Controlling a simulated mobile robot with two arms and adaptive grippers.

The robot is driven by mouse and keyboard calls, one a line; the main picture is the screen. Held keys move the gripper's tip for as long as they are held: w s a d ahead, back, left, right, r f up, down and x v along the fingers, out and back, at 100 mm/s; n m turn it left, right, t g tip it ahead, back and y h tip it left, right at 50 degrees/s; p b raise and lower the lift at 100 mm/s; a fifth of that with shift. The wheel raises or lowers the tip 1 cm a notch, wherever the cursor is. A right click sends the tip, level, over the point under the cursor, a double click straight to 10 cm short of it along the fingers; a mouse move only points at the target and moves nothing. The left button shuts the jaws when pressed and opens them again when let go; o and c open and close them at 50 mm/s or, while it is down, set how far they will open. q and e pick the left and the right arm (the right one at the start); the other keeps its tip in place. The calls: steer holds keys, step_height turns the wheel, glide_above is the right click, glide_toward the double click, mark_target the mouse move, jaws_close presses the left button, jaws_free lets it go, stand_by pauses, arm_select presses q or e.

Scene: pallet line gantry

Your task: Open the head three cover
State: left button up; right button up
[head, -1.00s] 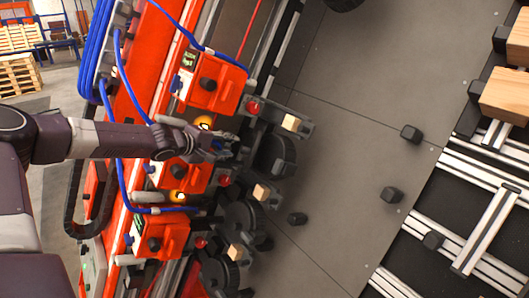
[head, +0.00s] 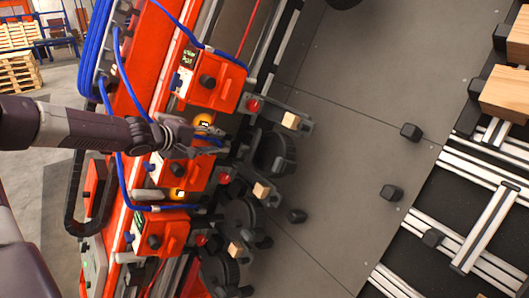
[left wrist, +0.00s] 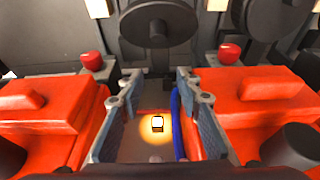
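Orange-red head units stand in a row along the gantry in the head view: an upper one (head: 217,84), a middle one (head: 184,172) and a lower one (head: 163,232). I cannot read which is head three. My left gripper (head: 214,136) is over the gap between the upper and middle units, partly hidden by its own wrist. In the left wrist view the left gripper (left wrist: 158,98) is open and empty, with a red cover on the left (left wrist: 45,115) and another on the right (left wrist: 255,105). Each has a raised grip. My right gripper is not in view.
A glowing lamp (left wrist: 157,124) and a blue hose (left wrist: 178,112) show between the fingers. Red knobs (left wrist: 92,61) and dark wheels (left wrist: 158,24) lie beyond. Blue hoses (head: 122,185) loop along the gantry. Grey floor (head: 335,130) to the right is mostly clear.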

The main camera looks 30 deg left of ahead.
arm_select(q)
steer(key=s+d+r+b, duration=0.2)
steer(key=s+d+b, duration=0.2)
steer(key=s, duration=0.3)
steer(key=shift+d+r, duration=0.15)
steer(key=shift+d, duration=0.7)
steer(key=shift+s, duration=0.15)
